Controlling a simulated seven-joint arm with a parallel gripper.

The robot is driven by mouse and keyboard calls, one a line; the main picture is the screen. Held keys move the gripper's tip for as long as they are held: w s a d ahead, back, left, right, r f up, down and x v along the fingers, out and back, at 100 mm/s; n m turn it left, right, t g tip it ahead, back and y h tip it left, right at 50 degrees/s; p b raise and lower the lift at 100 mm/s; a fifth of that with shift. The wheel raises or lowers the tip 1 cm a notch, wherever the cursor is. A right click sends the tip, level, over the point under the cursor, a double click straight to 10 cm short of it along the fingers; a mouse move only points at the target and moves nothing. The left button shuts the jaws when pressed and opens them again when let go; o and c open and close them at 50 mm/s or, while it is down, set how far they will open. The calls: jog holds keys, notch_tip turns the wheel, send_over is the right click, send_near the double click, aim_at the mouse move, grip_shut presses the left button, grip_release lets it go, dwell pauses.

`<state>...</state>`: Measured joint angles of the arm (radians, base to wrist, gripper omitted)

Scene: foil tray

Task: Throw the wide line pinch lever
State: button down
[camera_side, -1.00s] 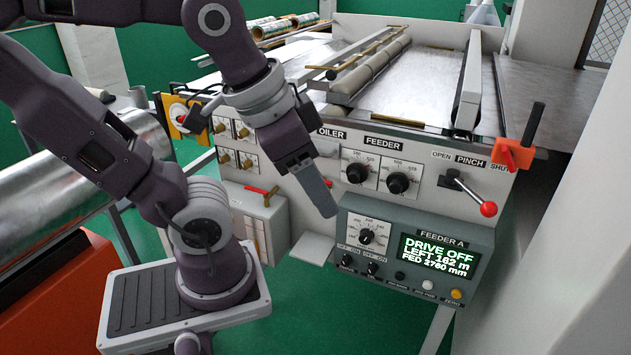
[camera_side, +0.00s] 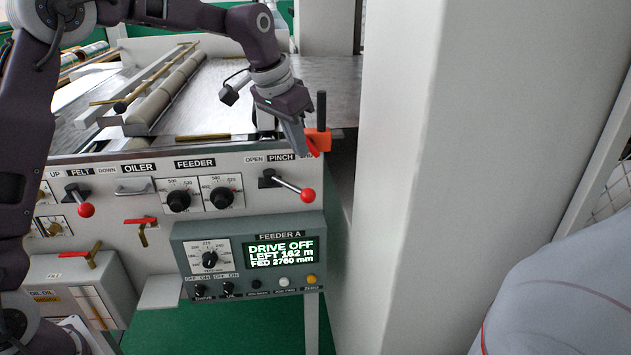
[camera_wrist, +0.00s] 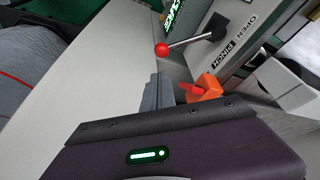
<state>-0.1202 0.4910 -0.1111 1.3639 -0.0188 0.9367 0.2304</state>
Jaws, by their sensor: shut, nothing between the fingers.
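My gripper (camera_side: 308,150) is shut and empty. It hangs above the lever's ball, apart from it, close by the orange bracket; I cannot tell whether it touches the bracket. In the wrist view my gripper (camera_wrist: 160,92) points toward the ball.
An orange bracket (camera_side: 320,137) with a black upright handle stands at the panel's right top corner. A white column (camera_side: 430,190) rises to the right. A felt lever with a red ball (camera_side: 87,210) sits at left. The control box (camera_side: 205,228) reads DRIVE OFF.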

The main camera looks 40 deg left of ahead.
aim_at(309, 192)
jog(key=w+x, duration=0.1)
jog(key=x, duration=1.1)
jog(key=shift+w+a, duration=0.15)
jog(key=shift+w, duration=0.1)
jog(key=shift+s+r, duration=0.1)
jog(key=shift+s+a+m+h, duration=0.1)
jog(key=shift+s+m+h, duration=0.4)
jog(key=shift+s+m, duration=0.85)
jog(key=s+a+m+g+h, duration=0.2)
jog(key=s+a+m+g, duration=0.1)
jog(key=s+a+m, duration=0.7)
jog(key=shift+s+a+m+g, duration=0.15)
jog(key=shift+s+m+g, duration=0.25)
jog(key=shift+s+m, duration=0.6)
jog(key=shift+w+a, duration=0.15)
jog(key=shift+w, duration=0.05)
